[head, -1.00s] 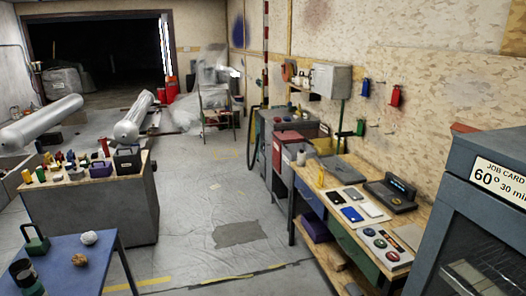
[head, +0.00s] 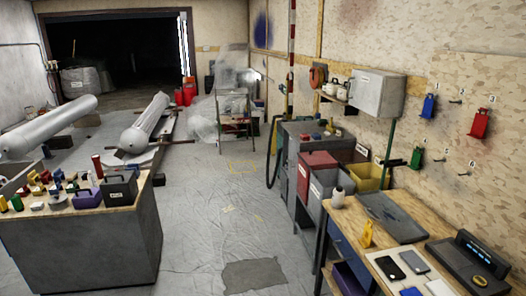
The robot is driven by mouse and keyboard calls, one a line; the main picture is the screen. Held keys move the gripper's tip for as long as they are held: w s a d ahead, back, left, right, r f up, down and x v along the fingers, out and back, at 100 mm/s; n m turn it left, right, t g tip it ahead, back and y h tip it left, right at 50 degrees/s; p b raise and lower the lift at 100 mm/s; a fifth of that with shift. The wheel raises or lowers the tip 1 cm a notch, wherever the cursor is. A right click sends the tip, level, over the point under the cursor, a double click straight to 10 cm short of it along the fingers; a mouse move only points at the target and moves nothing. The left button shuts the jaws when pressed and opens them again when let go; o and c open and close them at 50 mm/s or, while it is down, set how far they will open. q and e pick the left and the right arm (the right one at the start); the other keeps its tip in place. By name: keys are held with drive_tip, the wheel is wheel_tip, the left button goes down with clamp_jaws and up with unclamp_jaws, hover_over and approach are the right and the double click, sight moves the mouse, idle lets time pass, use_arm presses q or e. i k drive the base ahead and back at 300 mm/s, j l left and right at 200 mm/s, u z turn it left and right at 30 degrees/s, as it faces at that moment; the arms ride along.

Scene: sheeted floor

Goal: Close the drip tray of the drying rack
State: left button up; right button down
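No drying rack or drip tray can be made out for certain. A small metal frame (head: 237,122) with thin legs and what look like shelves stands at the back, in front of crumpled clear plastic sheeting. It may be the rack, but it is too far off to tell, and no tray position can be read on it. Neither of my grippers shows in the head view.
A wooden-topped bench (head: 352,236) with a flat dark tray (head: 392,216) runs along the right. A grey cabinet (head: 100,238) topped with small coloured items stands at left. Cylinders (head: 146,124) lie behind it. The sheeted floor (head: 212,190) between is clear.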

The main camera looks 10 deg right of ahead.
sight(404, 229)
drive_tip(key=i+z, duration=0.15)
drive_tip(key=i, duration=0.35)
drive_tip(key=i+j+z, duration=0.1)
drive_tip(key=i, duration=0.45)
drive_tip(key=i+j+z, duration=0.15)
drive_tip(key=i, duration=0.35)
